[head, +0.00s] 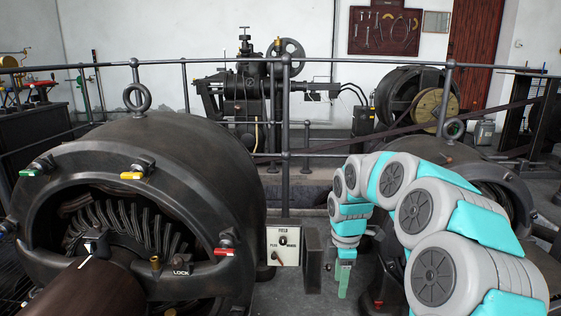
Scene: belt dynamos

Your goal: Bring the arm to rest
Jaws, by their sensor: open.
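My arm (412,195) is grey and teal. It rises from the lower right, arches over toward the middle and bends down at its far end. My gripper (343,285) hangs at the end of the arm, pointing down. It is small in the view, and the gap between its fingers is hard to make out.
A large dark dynamo (190,160) with coloured-tipped handles fills the left. A second dynamo (455,150) stands behind my arm at the right. A metal railing (230,62) crosses behind both. An engine (245,95) and a tool board (385,30) are farther back.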

